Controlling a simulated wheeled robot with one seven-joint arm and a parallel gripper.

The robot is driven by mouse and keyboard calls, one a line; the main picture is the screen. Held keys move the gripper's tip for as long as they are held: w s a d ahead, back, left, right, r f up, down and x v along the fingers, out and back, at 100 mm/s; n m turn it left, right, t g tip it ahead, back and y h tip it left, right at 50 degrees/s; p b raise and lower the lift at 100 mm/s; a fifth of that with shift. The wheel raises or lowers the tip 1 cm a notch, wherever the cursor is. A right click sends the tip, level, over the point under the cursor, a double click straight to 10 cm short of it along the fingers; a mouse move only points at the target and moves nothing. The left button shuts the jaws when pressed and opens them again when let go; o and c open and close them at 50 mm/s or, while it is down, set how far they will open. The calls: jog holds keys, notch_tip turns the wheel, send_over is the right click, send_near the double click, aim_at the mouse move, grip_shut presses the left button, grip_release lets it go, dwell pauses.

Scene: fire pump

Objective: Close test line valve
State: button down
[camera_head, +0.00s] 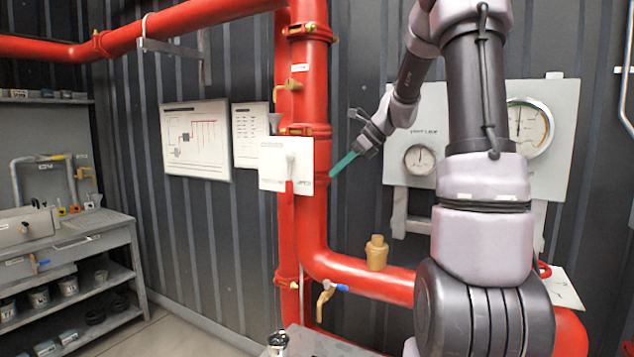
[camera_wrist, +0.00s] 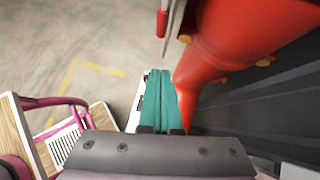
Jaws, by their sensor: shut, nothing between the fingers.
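A white plate (camera_head: 273,178) with a lever is mounted in front of the thin red pipe. The lever has a red grip (camera_head: 289,190) and hangs down; the plate's lettering is too small to read. I cannot tell which valve is the test line valve. My gripper (camera_head: 335,172) has teal fingers, shut and empty, pointing down-left beside the thick red riser, to the right of the plate. In the wrist view the shut fingers (camera_wrist: 160,85) lie beside the red pipe (camera_wrist: 225,40), and a red grip (camera_wrist: 162,23) on a grey rod shows beyond the fingertips, apart from them.
A brass valve with a blue handle (camera_head: 335,287) sits low beside the riser. A brass fitting (camera_head: 376,253) stands on the lower red pipe. A gauge panel (camera_head: 400,170) is behind my arm. A grey workbench (camera_head: 75,240) stands at left; floor between is clear.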

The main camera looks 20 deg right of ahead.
aim_at(289, 181)
jog(key=shift+w+a+r+x, duration=0.15)
jog(key=shift+a+r+x, duration=0.2)
jog(key=shift+x, duration=1.65)
jog(key=shift+w+a+r+x, duration=0.2)
jog(key=shift+a+r+x, duration=0.1)
jog(key=shift+x, duration=1.75)
jog(key=shift+w+a+r+x, duration=0.15)
jog(key=shift+a+r+x, duration=0.15)
jog(key=shift+x, duration=1.7)
